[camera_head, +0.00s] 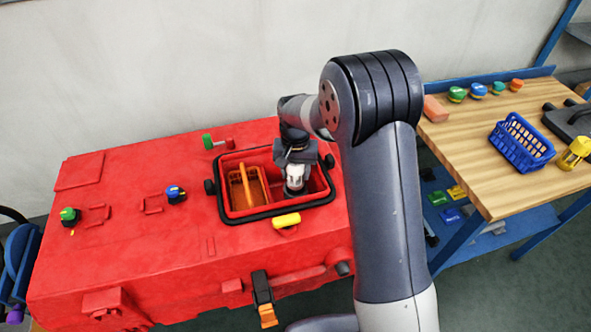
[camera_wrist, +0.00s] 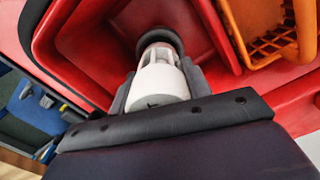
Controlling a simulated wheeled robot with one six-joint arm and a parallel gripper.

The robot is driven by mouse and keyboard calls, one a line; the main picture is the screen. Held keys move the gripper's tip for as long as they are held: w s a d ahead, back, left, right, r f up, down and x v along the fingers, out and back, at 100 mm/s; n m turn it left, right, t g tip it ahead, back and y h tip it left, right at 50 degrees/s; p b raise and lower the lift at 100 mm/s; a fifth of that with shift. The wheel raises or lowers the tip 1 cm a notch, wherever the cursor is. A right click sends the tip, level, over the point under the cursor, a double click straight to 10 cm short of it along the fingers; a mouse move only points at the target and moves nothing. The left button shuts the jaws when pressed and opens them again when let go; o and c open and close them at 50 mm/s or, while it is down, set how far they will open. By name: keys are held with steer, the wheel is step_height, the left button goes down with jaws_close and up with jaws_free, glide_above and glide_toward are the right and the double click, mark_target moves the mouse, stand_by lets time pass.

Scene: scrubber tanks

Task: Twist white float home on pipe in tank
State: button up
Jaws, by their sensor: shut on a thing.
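The white float (camera_head: 295,178) is in the right part of the open red tank (camera_head: 322,202). In the wrist view the float (camera_wrist: 158,85) is upright between the fingers of my gripper (camera_wrist: 160,92), which is shut on it. A dark round part (camera_wrist: 160,40) shows at the float's far end; I cannot tell whether the float is seated on it. The pipe itself is hidden by the float and my gripper. In the head view my gripper (camera_head: 296,166) reaches down into the tank from above.
An orange basket (camera_head: 245,188) fills the tank's left part, close beside my gripper. The tank has a raised black rim. A yellow handle (camera_head: 286,220) is at its front. A wooden table (camera_head: 465,150) with a blue basket (camera_head: 521,143) stands at right.

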steer(key=shift+f, duration=0.1)
steer(key=shift+f+b, duration=0.45)
steer(key=shift+f, duration=0.1)
steer(key=shift+f, duration=0.15)
steer(key=shift+f+b, duration=0.3)
steer(key=shift+b, duration=0.05)
steer(key=shift+f, duration=0.15)
stand_by(0.5)
stand_by(0.4)
steer(key=shift+m, duration=1.3)
steer(key=shift+m, duration=1.3)
